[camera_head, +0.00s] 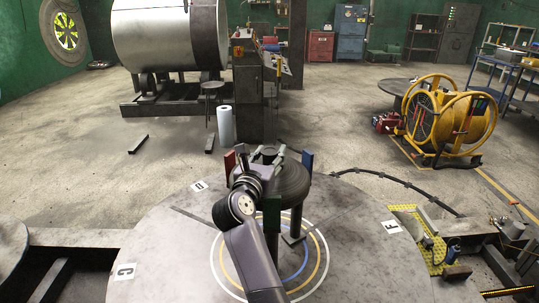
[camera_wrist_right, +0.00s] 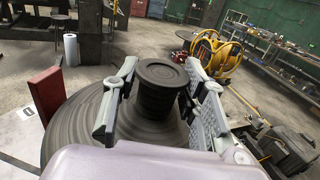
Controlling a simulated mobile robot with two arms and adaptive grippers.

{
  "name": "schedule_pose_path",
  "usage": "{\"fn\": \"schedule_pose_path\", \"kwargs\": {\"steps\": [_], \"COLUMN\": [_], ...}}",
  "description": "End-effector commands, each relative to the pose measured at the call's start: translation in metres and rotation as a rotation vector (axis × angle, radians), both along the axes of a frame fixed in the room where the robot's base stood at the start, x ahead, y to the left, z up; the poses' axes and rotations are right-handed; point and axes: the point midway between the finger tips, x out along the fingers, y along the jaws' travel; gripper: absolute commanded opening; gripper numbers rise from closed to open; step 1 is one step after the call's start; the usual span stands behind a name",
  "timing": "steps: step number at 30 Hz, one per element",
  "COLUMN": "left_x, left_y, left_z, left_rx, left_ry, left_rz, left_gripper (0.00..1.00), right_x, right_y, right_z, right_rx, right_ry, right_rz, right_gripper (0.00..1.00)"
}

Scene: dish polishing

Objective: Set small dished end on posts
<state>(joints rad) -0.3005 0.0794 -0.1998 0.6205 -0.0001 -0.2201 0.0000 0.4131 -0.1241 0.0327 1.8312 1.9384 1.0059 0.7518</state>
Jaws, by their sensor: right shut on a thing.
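My right gripper (camera_head: 262,158) is shut on this knob, with one finger on each side in the right wrist view (camera_wrist_right: 160,95). The disc is among coloured posts on the round table (camera_head: 160,235): a red post (camera_head: 229,162) at left, a blue post (camera_head: 307,161) at right and a green post (camera_head: 272,212) in front. The red post also shows in the right wrist view (camera_wrist_right: 46,92). I cannot tell whether the disc touches the posts. My left gripper is not in view.
The table has painted rings and letter labels (camera_head: 124,271). A yellow hose reel (camera_head: 450,118) stands on the floor at right. A control cabinet (camera_head: 252,90) and a large metal cylinder (camera_head: 165,40) stand behind. A yellow mat (camera_head: 425,240) with small items lies right of the table.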

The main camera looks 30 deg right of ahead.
Motion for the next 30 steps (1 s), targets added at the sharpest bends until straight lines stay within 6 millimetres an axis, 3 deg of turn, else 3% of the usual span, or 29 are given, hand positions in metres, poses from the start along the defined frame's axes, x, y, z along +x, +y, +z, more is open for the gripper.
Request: {"fn": "schedule_pose_path", "kwargs": {"steps": [13, 14, 24, 30], "left_x": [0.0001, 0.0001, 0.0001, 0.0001], "left_y": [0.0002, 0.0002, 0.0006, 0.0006], "left_z": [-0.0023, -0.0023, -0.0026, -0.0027], "left_rx": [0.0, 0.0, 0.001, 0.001], "left_ry": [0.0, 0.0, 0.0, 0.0], "left_rz": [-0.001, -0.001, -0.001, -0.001], "left_gripper": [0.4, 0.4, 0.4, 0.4], "right_x": [-0.0002, -0.0002, -0.0001, -0.0001], "right_y": [0.0002, 0.0002, 0.0, 0.0], "right_z": [0.0012, 0.0012, -0.0019, -0.0027], "right_rx": [-0.005, -0.005, -0.002, -0.001], "right_ry": [-0.008, -0.008, -0.003, -0.001], "right_rz": [0.001, 0.001, 0.0, 0.0], "right_gripper": [0.0, 0.41, 0.63, 0.63]}}
